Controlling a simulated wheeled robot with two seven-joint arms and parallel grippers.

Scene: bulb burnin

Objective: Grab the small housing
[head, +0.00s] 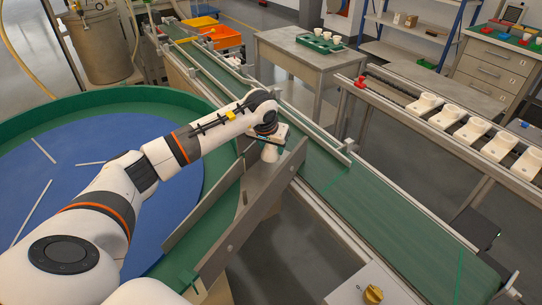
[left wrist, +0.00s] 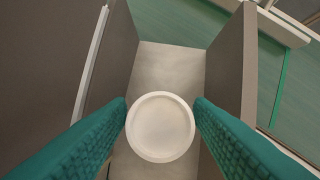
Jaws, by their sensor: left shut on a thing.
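The small housing (left wrist: 161,127) is white with a round, pale top in the left wrist view. It sits between the two teal fingers of my left gripper (left wrist: 161,133), which press on its left and right sides. In the head view my left gripper (head: 270,139) points down over the metal-walled chute beside the green conveyor, and the white housing (head: 269,154) shows just below it. Its lower part is hidden, so I cannot tell whether it touches the chute floor. My right gripper is in neither view.
Grey chute walls (head: 258,205) flank the gripper closely. A green conveyor (head: 365,205) runs alongside, and a blue round table (head: 95,150) with a green rim lies left. Several white fixtures (head: 475,130) line a rack at right. A green tray (head: 321,43) holds white cups.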

